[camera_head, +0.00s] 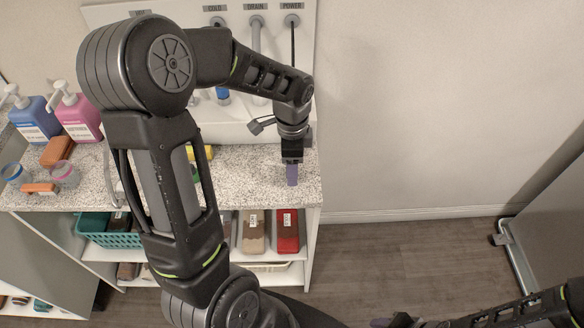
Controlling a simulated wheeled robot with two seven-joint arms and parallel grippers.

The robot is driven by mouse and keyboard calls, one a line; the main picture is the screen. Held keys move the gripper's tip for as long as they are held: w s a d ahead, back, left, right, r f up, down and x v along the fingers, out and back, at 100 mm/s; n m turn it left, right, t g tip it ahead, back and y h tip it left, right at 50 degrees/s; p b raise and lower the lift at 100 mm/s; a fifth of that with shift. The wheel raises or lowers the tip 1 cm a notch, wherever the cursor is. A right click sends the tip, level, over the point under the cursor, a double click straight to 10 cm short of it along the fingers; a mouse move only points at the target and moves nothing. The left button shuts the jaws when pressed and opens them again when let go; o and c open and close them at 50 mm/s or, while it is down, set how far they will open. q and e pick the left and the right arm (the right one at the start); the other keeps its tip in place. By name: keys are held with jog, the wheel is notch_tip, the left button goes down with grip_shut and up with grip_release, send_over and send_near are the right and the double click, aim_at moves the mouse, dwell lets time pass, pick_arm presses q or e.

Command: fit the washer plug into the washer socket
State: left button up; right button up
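A grey round fitting under the POWER label (291,20) is on the white back panel, and a black cord (293,44) runs down from it behind my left arm. I cannot make out the washer plug or the washer socket for certain. My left gripper (291,174) points down over the right end of the speckled counter. Its purple fingers overlap from this angle, so its opening is hidden, and I see no object in it. My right gripper (380,322) is at the bottom edge, mostly cut off, with only a purple fingertip showing.
Blue (34,121) and pink (77,113) pump bottles, jars and orange-brown blocks stand on the left of the speckled counter (240,190). Shelves below hold a teal basket (108,238) and a red box (287,231). A grey appliance (550,225) stands right; the floor between is clear.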

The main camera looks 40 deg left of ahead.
pick_arm(q)
jog(key=shift+f, duration=0.85)
grip_shut()
dwell(0.3)
